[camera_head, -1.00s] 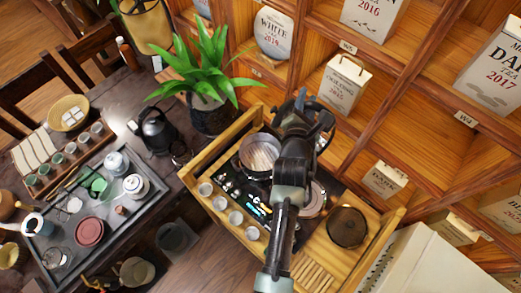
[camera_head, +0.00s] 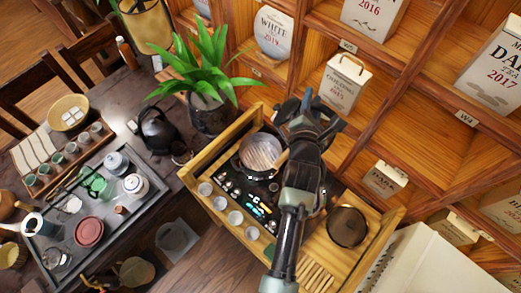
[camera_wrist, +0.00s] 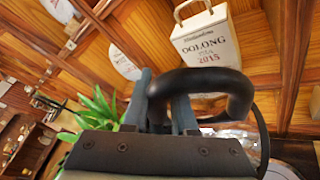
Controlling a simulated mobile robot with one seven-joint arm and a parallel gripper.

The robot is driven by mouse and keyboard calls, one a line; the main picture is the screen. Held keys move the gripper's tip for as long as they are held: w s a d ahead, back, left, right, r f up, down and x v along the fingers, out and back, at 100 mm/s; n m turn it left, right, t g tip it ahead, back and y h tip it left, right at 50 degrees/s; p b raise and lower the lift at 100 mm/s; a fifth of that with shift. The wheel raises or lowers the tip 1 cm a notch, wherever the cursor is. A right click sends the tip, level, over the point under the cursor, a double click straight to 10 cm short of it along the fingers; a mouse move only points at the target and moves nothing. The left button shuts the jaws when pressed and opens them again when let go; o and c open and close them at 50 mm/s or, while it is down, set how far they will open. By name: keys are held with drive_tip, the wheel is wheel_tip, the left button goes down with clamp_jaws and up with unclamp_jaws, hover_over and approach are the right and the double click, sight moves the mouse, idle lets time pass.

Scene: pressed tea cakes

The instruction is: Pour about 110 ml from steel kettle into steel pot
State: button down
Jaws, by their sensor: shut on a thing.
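My gripper (camera_head: 312,108) is shut on the thick black handle (camera_wrist: 240,90) of the steel kettle; in the wrist view the handle passes between my two fingers (camera_wrist: 162,98). The kettle's body is mostly hidden, behind my wrist and arm in the head view and behind the gripper housing in the wrist view. The steel pot (camera_head: 260,143) stands open on the dark stove panel, to the left of my gripper. Slanted pale lines show inside it. I see no stream of water. The liquid level in the kettle cannot be seen.
The wooden stand (camera_head: 222,150) holds several small cups and a round dark lid-like disc (camera_head: 347,226). A potted plant (camera_head: 210,98) stands close behind the pot. Shelves with tea packages (camera_head: 343,84) rise close beyond my gripper. A black kettle (camera_head: 157,130) is on the left table.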

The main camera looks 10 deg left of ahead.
drive_tip(key=shift+d+r+m+b, duration=0.25)
drive_tip(key=shift+d+m+b, duration=0.05)
drive_tip(key=shift+b, duration=0.05)
drive_tip(key=b, duration=0.2)
drive_tip(key=d+m+b, duration=0.1)
drive_tip(key=b, duration=0.1)
drive_tip(key=shift+s+d+f+t+y, duration=0.1)
drive_tip(key=shift+s+f+t+y, duration=0.2)
drive_tip(key=shift+t, duration=0.1)
drive_tip(key=shift+d+r+m+b, duration=0.1)
drive_tip(key=shift+d+m+b, duration=0.2)
drive_tip(key=shift+b, duration=0.7)
drive_tip(key=shift+r, duration=0.15)
drive_tip(key=shift+r, duration=0.1)
drive_tip(key=shift+d+b, duration=0.1)
drive_tip(key=shift+b, duration=0.2)
